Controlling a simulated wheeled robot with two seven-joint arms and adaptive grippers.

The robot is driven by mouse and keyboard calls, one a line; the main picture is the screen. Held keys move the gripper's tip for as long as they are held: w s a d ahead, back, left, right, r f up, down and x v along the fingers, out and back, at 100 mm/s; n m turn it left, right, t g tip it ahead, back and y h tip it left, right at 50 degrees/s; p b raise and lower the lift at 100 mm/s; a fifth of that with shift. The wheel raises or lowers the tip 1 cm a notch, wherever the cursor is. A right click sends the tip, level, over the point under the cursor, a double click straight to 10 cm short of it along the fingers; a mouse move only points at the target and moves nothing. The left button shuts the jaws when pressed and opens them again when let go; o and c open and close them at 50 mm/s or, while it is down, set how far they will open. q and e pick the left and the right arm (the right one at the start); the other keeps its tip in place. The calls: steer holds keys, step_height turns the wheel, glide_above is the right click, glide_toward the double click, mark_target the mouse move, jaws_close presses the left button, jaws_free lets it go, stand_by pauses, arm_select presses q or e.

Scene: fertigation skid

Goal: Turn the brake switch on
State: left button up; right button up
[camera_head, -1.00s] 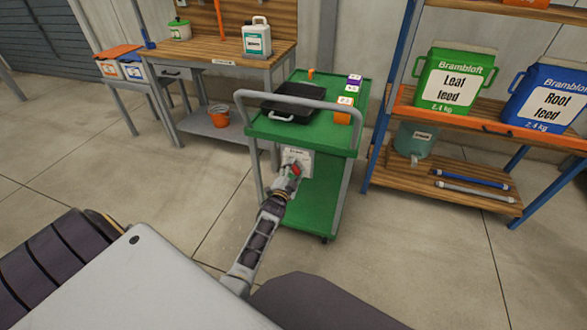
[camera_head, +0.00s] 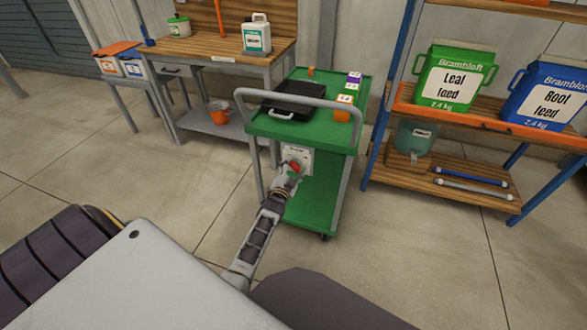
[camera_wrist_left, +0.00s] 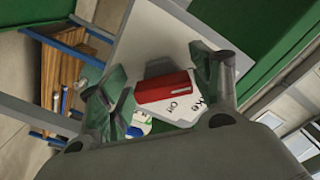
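The brake switch (camera_wrist_left: 167,87) is a red block-shaped handle on a white plate (camera_head: 304,158) fixed to the near end of the green cart. In the left wrist view, "Off" and part of another word are printed on the plate beside the handle. My left gripper (camera_head: 293,169) is at the plate. In the left wrist view its two green-grey fingers (camera_wrist_left: 163,82) stand apart on either side of the red handle, with visible space between. In the head view the gripper partly hides the switch. My right gripper is not in view.
The green cart (camera_head: 308,205) carries a black case (camera_head: 297,102) and small boxes, with a grey push handle (camera_head: 300,97) above the plate. A shelf rack (camera_head: 470,112) stands to the right and a wooden workbench (camera_head: 190,50) to the left. The floor around the cart is clear.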

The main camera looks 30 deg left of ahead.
arm_select(q)
steer(key=v, duration=0.7)
steer(key=shift+s, duration=0.2)
stand_by(0.8)
stand_by(0.5)
